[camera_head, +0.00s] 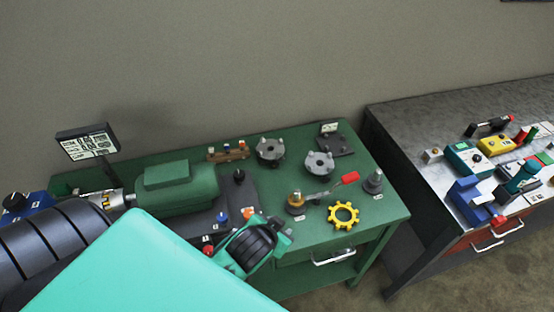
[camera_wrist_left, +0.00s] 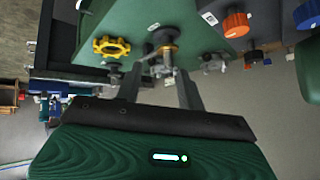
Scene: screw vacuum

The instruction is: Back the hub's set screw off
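A brass-topped round piece on a dark base (camera_head: 296,200) stands on the green bench; it may be the hub, and its set screw is too small to make out. It also shows in the left wrist view (camera_wrist_left: 165,36), beyond the fingers. A tool with a red handle (camera_head: 350,178) lies beside it, its metal shaft pointing toward it. My left gripper (camera_wrist_left: 160,78) has its two dark fingers apart, with a gap between them; a small metallic part shows beyond that gap. In the head view, my left wrist hides part of the bench front. My right gripper is in neither view.
A yellow gear (camera_head: 343,215) lies right of the brass-topped piece. Two grey flanged parts (camera_head: 270,150) (camera_head: 319,165) and a grey knob-topped part (camera_head: 373,182) stand nearby. A green motor housing (camera_head: 176,187) fills the left. A grey bench (camera_head: 400,125) with coloured tools stands at right.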

